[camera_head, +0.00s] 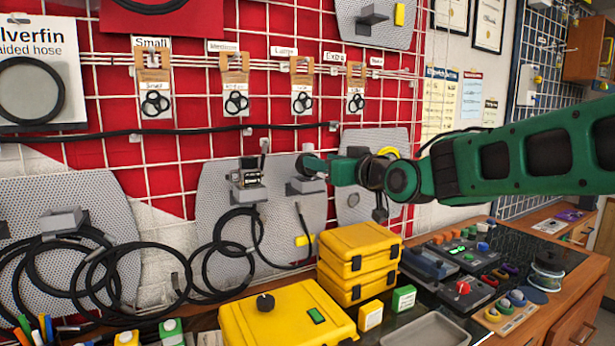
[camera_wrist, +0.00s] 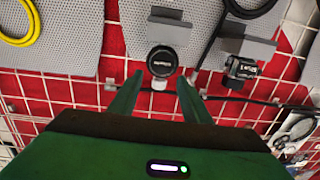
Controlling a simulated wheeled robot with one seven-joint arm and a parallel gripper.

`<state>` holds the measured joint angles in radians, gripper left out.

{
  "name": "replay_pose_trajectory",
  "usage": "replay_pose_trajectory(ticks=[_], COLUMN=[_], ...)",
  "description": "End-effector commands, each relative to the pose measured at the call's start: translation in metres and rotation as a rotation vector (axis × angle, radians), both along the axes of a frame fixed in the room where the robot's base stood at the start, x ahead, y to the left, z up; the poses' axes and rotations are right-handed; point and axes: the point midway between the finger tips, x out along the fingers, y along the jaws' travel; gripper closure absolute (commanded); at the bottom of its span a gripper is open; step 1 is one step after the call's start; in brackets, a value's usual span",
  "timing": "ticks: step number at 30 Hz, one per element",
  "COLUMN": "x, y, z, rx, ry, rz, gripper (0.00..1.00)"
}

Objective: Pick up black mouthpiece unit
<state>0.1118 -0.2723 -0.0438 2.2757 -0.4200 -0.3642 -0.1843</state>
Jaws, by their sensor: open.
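The black mouthpiece unit appears to be the round black piece with a white label (camera_wrist: 162,61) in the wrist view. It sits at a grey bracket (camera_wrist: 158,35) on the wall panel. My gripper (camera_wrist: 160,82) is open, its two green fingers pointing at this piece, one toward each side. I cannot tell whether the fingertips touch it. In the head view my gripper (camera_head: 316,166) is at the right grey bracket (camera_head: 306,186) and largely hides the piece. A black hose hangs below that bracket.
A second black device (camera_head: 249,174) sits on the neighbouring bracket to the left and also shows in the wrist view (camera_wrist: 240,69). Looped black hoses (camera_head: 215,265) hang left. Yellow cases (camera_head: 358,255) and a grey tray (camera_head: 437,331) stand on the bench below.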

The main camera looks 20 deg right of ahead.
Motion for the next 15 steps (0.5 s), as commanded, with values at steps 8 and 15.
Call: replay_pose_trajectory(ticks=[8,15], x=[0.027,0.054], y=[0.011,0.018], z=[0.012,0.012], rx=[0.01,0.009], ry=[-0.042,-0.042], rz=[0.013,0.012], gripper=[0.56,0.56])
